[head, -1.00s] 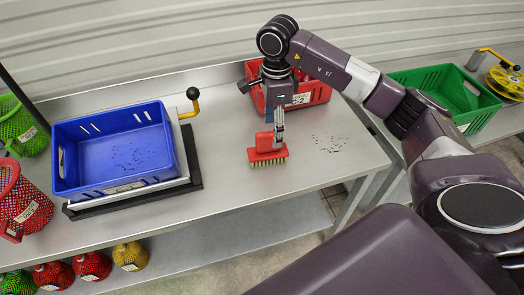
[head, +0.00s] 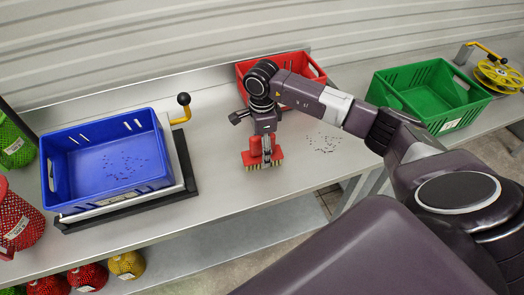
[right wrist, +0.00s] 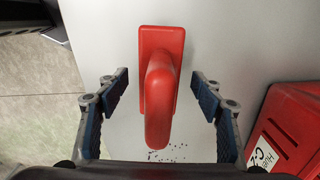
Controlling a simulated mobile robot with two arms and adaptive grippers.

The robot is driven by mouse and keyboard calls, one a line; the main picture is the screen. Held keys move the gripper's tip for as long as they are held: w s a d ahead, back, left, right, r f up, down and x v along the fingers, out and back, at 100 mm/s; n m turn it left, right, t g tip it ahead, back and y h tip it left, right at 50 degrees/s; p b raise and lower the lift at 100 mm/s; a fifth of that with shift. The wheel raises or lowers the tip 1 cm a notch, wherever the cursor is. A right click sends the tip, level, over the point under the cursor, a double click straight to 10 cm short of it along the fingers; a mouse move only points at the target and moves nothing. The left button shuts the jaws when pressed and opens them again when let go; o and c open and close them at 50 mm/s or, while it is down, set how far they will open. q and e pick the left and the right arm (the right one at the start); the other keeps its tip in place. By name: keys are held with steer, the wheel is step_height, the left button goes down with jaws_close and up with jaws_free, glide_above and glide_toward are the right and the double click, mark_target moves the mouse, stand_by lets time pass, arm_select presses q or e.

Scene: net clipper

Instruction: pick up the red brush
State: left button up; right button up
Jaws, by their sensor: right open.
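The red brush (head: 254,158) stands bristles down on the grey table in the head view. Its red block and raised handle (right wrist: 160,95) show in the right wrist view, between the fingers. My right gripper (head: 266,152) is above and around the brush in the head view. In the right wrist view my right gripper (right wrist: 160,92) is open, with one finger on each side of the handle and a gap on both sides. My left gripper is not in view.
A blue crate (head: 60,196) stands at left on a dark-based platform with a yellow lever (head: 182,115). A red crate (head: 310,72) is behind my right arm. A green crate (head: 425,90) and yellow reel (head: 497,75) are at right. Small dark bits (head: 324,143) lie right of the brush.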

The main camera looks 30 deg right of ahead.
steer(key=shift+s, duration=0.1)
steer(key=shift+c, duration=0.7)
steer(key=c, duration=1.3)
steer(key=shift+r, duration=0.1)
steer(key=shift+r+b, duration=0.35)
steer(key=shift+r, duration=0.25)
steer(key=r+b, duration=0.4)
steer(key=r, duration=0.9)
steer(key=shift+w+r, duration=0.1)
steer(key=shift+w, duration=0.1)
steer(key=shift+s+r+p, duration=0.1)
steer(key=shift+r+p, duration=0.35)
steer(key=shift+r, duration=2.3)
